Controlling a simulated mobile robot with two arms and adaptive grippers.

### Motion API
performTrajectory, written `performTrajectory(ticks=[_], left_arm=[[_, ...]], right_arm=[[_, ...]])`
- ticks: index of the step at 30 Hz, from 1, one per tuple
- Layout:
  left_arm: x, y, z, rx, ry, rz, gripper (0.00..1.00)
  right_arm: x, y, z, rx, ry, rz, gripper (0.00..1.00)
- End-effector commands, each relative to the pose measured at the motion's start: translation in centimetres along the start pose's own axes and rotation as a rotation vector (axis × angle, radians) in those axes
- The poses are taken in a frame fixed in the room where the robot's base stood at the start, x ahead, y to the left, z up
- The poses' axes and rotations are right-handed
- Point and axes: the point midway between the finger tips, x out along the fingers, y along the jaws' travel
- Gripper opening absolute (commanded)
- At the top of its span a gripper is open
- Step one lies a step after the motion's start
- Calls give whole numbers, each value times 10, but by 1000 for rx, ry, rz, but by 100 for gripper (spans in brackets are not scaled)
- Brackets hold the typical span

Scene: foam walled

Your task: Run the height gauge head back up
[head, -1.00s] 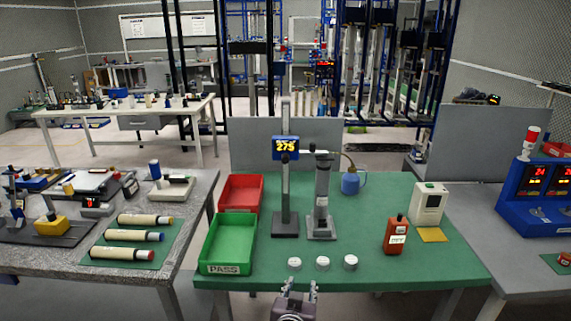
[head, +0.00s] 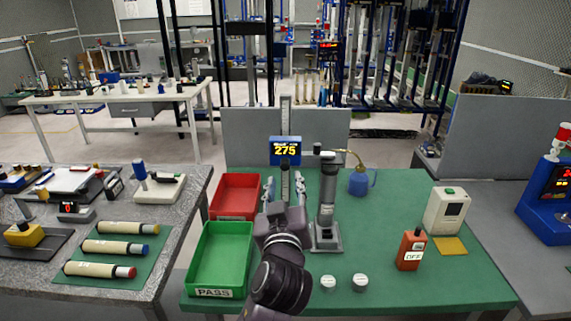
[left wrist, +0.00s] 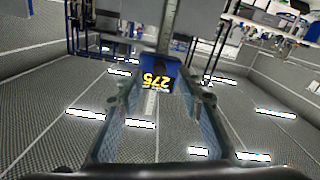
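The height gauge stands on the green table, with its upright scale column (head: 286,118) and a blue head (head: 285,150) whose yellow display reads 275. In the left wrist view the head (left wrist: 157,74) appears upside down between the two fingers, with part of the scale beside it. My left gripper (head: 285,186) is open, its fingertips apart in front of the gauge and lower than the display in the head view. I see no finger contact with the head. My arm hides the gauge's base. My right gripper is not in view.
A grey cylinder stand (head: 326,210) is close on the right of my gripper. A red bin (head: 236,211) and a green PASS tray (head: 214,292) are on the left. A blue oil can (head: 359,183), orange bottle (head: 411,249) and white pucks (head: 360,282) are on the right.

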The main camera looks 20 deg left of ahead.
Motion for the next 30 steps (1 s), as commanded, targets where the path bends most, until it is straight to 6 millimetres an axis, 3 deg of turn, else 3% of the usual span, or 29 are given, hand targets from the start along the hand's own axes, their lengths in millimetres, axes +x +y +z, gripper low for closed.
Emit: performTrajectory(ticks=[9, 13, 21, 25, 30], left_arm=[[50, 0, -3, 4, 0, -2, 34], [62, 0, -1, 4, -1, -1, 34], [69, -1, 0, 2, -1, 0, 34], [69, -1, 0, 2, -1, 0, 33], [68, 0, 0, 2, -1, 0, 14]], right_arm=[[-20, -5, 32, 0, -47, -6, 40], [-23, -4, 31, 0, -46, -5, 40], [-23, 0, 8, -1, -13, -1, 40], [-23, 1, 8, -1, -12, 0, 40], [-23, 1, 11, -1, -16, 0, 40]])
